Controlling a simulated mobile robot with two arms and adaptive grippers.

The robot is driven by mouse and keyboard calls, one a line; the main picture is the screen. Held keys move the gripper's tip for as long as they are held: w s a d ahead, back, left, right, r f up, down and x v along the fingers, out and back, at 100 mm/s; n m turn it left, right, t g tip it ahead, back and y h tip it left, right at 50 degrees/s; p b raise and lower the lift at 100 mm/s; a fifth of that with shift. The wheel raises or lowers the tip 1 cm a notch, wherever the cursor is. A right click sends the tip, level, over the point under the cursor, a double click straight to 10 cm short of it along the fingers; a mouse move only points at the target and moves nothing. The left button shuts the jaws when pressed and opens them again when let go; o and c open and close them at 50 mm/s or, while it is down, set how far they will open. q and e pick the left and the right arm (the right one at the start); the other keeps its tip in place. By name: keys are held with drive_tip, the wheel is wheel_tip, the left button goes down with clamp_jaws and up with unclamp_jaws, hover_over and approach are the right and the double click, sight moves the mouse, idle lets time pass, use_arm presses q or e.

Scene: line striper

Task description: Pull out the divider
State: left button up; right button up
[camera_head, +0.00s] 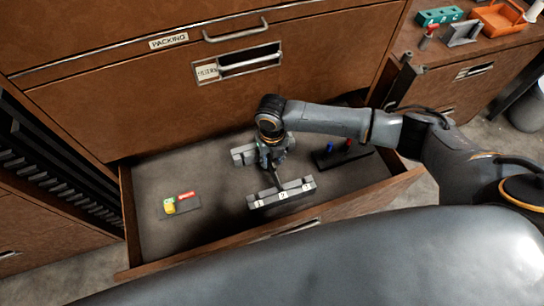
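An open drawer (145,222) low in the brown cabinet holds several small items. A grey block (282,196) with white number tags lies in its front middle. A second grey piece (241,156) lies behind it, partly hidden by my gripper. I cannot tell which of these is the divider. My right gripper (274,172) points down into the drawer between the two grey pieces, close behind the numbered block. Its fingers are small and dark here, so I cannot tell whether they are open or touch anything. My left gripper is not in view.
A green box (439,16) and an orange tray (500,19) sit on the right-hand cabinet.

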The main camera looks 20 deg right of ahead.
drive_tip(key=shift+c, duration=0.4)
clamp_jaws()
drive_tip(key=shift+r+p, duration=0.65)
drive_tip(key=shift+p, duration=0.15)
drive_tip(key=shift+r+p, duration=3.65)
